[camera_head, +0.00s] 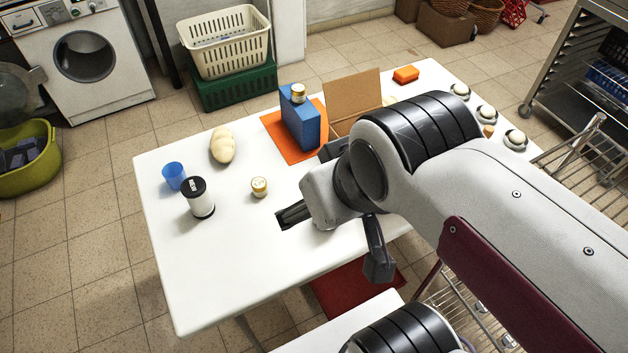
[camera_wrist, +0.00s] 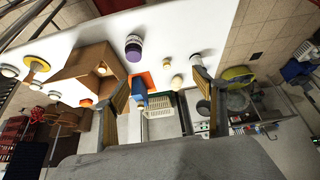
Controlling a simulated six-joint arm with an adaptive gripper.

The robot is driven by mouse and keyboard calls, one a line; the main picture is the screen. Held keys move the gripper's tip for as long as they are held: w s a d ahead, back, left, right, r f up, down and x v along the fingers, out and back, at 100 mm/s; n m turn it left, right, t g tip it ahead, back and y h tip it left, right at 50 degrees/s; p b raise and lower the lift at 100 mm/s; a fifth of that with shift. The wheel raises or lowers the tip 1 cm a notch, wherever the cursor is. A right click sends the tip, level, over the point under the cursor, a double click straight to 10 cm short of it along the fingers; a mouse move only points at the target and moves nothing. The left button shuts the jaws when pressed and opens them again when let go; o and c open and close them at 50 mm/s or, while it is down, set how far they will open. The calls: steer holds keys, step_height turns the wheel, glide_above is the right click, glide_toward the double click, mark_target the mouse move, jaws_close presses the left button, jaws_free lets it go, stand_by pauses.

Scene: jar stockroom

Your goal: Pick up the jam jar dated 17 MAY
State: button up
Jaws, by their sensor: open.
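A small jar with a cream-gold lid (camera_head: 259,187) stands on the white table (camera_head: 190,285), left of my gripper (camera_head: 291,216). Another gold-lidded jar (camera_head: 298,92) is on top of the blue box (camera_head: 300,122). In the wrist view, whose picture is upside down, a jar with a pale label and purple lid (camera_wrist: 133,47) stands near the fingers; I do not make it out in the head view, where my arm covers part of the table. No date is readable on any jar. My gripper's fingers show widely apart in the wrist view (camera_wrist: 162,90), with nothing held between them.
A black-lidded white canister (camera_head: 199,198), a blue cup (camera_head: 173,175) and a pale loaf-like object (camera_head: 222,145) stand on the left. The blue box is on an orange mat (camera_head: 280,140), beside an open cardboard box (camera_head: 352,98). The table's front left is clear.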

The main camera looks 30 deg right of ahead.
steer(key=w+a+f+m+y, duration=0.1)
steer(key=w+a+f, duration=0.2)
steer(key=w+a, duration=0.25)
steer(key=w+a+f+m+y, duration=0.2)
steer(key=w+a+f, duration=0.15)
steer(key=w, duration=0.35)
steer(key=w+a+f+m+t+h, duration=0.2)
steer(key=w+f+m, duration=0.2)
steer(key=w+f, duration=0.35)
steer(key=s+d+f+m+h, duration=0.1)
steer(key=d+f+h, duration=0.1)
steer(key=f, duration=0.3)
steer(key=s+d+f+m+h, duration=0.1)
steer(key=d+f+m+h, duration=0.1)
steer(key=d+f, duration=0.3)
steer(key=s+d+f+m+h, duration=0.1)
steer(key=d+f+h, duration=0.3)
steer(key=shift+s+f+g, duration=0.3)
steer(key=shift+s+f, duration=0.05)
steer(key=shift+f, duration=0.05)
steer(key=s+d+h, duration=0.1)
steer(key=d, duration=0.1)
steer(key=s+d+h, duration=0.2)
steer(key=shift+s+d+r+h, duration=0.15)
steer(key=shift+d+h, duration=0.05)
steer(key=shift+h, duration=0.1)
steer(key=shift+s+d+r+h, duration=0.2)
steer(key=shift+d+r+h, duration=0.05)
steer(key=shift+d+h, duration=0.05)
steer(key=shift+d+f, duration=0.1)
